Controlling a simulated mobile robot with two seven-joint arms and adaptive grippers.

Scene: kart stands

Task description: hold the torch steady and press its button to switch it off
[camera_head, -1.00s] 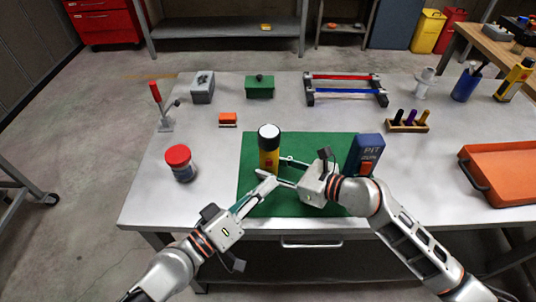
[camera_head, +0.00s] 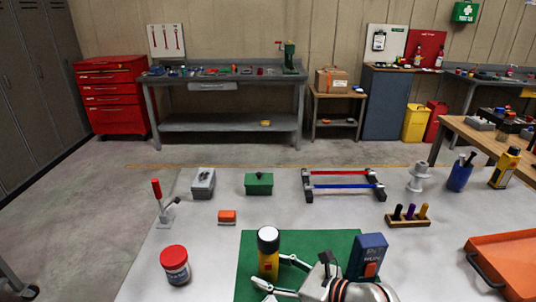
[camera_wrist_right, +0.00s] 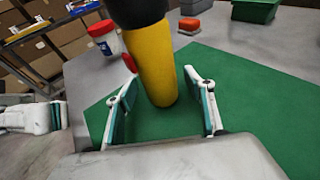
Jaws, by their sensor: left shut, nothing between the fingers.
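The torch (camera_head: 268,256) stands upright on the green mat (camera_head: 240,277), with a yellow body, black head and pale top. In the right wrist view the torch (camera_wrist_right: 152,65) rises between and just beyond my right gripper's fingers. A small red part, seemingly its button (camera_wrist_right: 128,62), shows on its left side. My right gripper (camera_head: 280,274) is open, its fingers (camera_wrist_right: 163,108) either side of the torch's base with gaps visible. My left gripper (camera_wrist_right: 60,116) is shut and empty, left of the torch and apart from it; in the head view it is mostly below the frame.
A red-lidded jar (camera_head: 175,264) stands to the left. An orange tray (camera_head: 507,262) lies at right. A small orange block (camera_head: 227,216) and green box (camera_head: 259,183) sit farther back.

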